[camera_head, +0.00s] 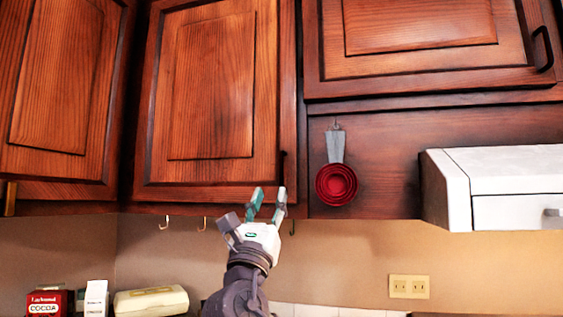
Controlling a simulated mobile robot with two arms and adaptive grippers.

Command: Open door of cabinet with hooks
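The cabinet with hooks has a reddish-brown wooden door (211,86), which is closed. Its dark handle (282,168) is at the door's lower right edge. Hooks hang under the cabinet, one at the left (165,222), one in the middle (202,224) and a dark one (292,228) to the right. My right gripper (268,200) points up just below the handle, with its fingers apart and nothing between them. I cannot tell whether a fingertip touches the handle or door. My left gripper is out of view.
Red measuring cups (336,184) hang on the wood panel to the right. A white range hood (505,186) juts out at the far right. Other closed cabinet doors (60,80) flank this one. A cocoa box (47,302) and a cream container (151,301) stand below left.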

